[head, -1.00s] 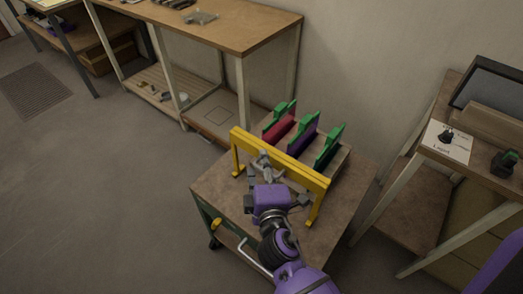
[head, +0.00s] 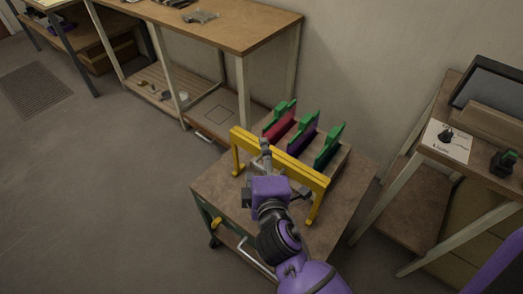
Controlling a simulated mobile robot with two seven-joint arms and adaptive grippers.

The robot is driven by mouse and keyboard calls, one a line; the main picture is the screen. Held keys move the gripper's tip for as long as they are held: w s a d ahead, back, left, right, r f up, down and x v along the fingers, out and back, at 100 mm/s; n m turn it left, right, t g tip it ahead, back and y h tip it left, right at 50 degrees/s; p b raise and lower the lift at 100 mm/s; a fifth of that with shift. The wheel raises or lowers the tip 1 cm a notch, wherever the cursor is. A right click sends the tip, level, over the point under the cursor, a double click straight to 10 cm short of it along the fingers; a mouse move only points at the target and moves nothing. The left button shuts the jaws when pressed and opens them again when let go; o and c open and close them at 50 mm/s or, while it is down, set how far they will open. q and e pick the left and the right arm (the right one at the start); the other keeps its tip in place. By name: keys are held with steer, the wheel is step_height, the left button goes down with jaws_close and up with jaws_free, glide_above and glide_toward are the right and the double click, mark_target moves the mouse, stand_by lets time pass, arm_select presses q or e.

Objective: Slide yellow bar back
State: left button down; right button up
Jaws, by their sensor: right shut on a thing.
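The yellow bar (head: 300,172) is a long beam on two short legs, standing on the brown top of a small cart (head: 215,185). It runs from upper left to lower right across the cart top. My right gripper (head: 266,150) is shut on the beam, left of its middle. Its fingers hide a small part of the bar. My left gripper is not in view.
Behind the bar, red (head: 278,127), purple (head: 302,140) and dark green (head: 328,148) panels with green tops stand in a rack on the cart. A workbench (head: 225,28) is behind left. A side table (head: 430,170) stands right. Open floor lies left.

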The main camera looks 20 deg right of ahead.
steer(key=shift+s+a+r+t, duration=0.15)
steer(key=shift+s+r+t, duration=0.15)
steer(key=shift+s+r, duration=0.95)
steer(key=shift+c, duration=0.7)
steer(key=shift+v, duration=1)
steer(key=c, duration=0.7)
steer(key=shift+s+a+f, duration=0.1)
steer(key=shift+s+f, duration=0.1)
steer(key=shift+s, duration=1.7)
steer(key=shift+p, duration=0.35)
